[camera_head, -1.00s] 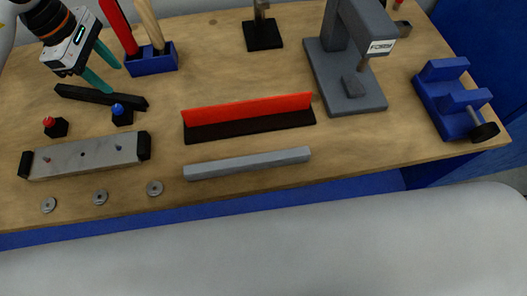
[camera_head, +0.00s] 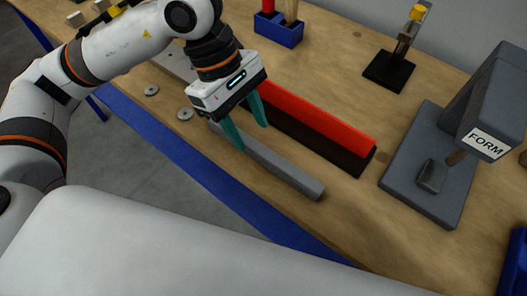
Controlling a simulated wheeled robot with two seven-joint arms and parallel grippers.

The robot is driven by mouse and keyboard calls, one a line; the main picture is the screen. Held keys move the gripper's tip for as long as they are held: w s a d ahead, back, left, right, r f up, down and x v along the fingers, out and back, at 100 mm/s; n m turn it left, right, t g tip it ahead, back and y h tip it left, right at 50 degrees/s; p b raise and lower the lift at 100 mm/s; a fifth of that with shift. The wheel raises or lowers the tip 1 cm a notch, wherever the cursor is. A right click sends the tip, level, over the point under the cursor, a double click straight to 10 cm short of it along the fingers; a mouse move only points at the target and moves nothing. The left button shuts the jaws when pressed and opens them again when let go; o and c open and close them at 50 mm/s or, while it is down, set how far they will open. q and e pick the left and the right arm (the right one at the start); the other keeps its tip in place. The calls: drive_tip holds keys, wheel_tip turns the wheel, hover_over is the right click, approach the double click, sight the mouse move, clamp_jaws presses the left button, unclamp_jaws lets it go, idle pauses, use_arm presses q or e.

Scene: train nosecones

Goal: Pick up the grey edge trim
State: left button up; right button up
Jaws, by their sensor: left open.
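The grey edge trim (camera_head: 283,170) is a long grey bar lying on the wooden bench near its front edge. My left gripper (camera_head: 252,137) is at the trim's left end, pointing down with its two teal fingers apart. One finger is on the near side and overlaps the trim's end in the picture; the other is towards the red strip. I cannot tell whether either finger touches the trim. The gripper hides part of the trim's left end. My right gripper is not in view.
A red strip (camera_head: 320,118) on a black base (camera_head: 345,158) lies parallel just behind the trim. A grey press marked FORM (camera_head: 430,160) stands to the right. A blue holder (camera_head: 278,32) and a black-based clamp (camera_head: 389,72) stand behind. Washers (camera_head: 184,114) lie left of the gripper.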

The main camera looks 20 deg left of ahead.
sight(264, 152)
use_arm(q)
drive_tip(key=x, duration=0.5)
drive_tip(key=p+x, duration=0.1)
drive_tip(key=x, duration=0.1)
drive_tip(key=shift+w+d+f, duration=0.2)
drive_tip(key=shift+w+d, duration=0.05)
drive_tip(key=shift+w, duration=0.15)
drive_tip(key=shift+c, duration=0.4)
clamp_jaws()
wheel_tip(264, 152, up, 10)
drive_tip(key=shift+r, duration=0.1)
